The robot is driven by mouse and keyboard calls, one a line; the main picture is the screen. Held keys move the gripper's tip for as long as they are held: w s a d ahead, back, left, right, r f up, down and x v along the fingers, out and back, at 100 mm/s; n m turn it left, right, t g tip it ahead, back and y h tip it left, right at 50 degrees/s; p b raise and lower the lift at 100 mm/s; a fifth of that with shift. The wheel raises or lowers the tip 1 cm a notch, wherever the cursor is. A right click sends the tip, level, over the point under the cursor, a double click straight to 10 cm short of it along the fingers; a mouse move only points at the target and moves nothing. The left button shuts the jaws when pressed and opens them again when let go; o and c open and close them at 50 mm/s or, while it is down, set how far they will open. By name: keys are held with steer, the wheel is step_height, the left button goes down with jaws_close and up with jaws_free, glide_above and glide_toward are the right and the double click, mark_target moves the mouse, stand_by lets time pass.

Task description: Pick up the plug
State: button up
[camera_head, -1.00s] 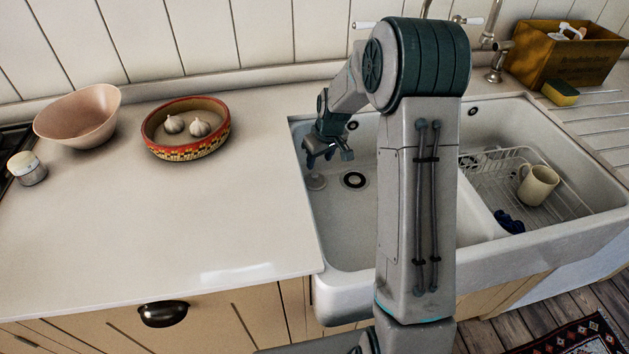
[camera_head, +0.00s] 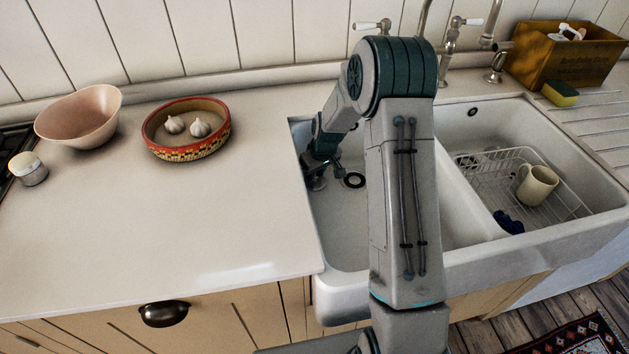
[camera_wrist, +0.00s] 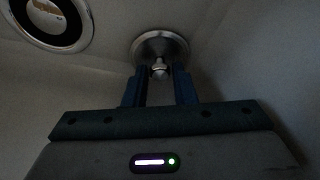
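The plug (camera_wrist: 160,44) is a round metal disc with a small knob, lying on the floor of the left sink basin. In the wrist view its knob sits between or just beyond my fingertips, and the fingers stand apart on either side. My gripper (camera_wrist: 160,78) is open, and I see no clear contact with the knob. In the head view my gripper (camera_head: 322,174) is low in the left basin, right over the plug (camera_head: 317,184), which is partly hidden by it.
A dark-ringed drain (camera_head: 354,181) lies right of the plug. The basin's left wall (camera_head: 305,165) is close to my gripper. The right basin holds a wire rack (camera_head: 485,180) with a cream mug (camera_head: 538,185). A bowl with garlic (camera_head: 187,150) stands on the counter.

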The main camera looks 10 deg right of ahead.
mark_target(316, 175)
jaws_close()
steer(key=shift+r, duration=0.65)
step_height(316, 175, up, 3)
steer(key=shift+w+f, duration=0.1)
steer(key=shift+f, duration=0.05)
steer(key=s+d+r, duration=0.6)
steer(key=d+r, duration=0.1)
steer(key=d, duration=0.3)
steer(key=shift+b, duration=0.35)
steer(key=shift+s, duration=0.1)
step_height(316, 175, up, 14)
steer(key=p, duration=0.9)
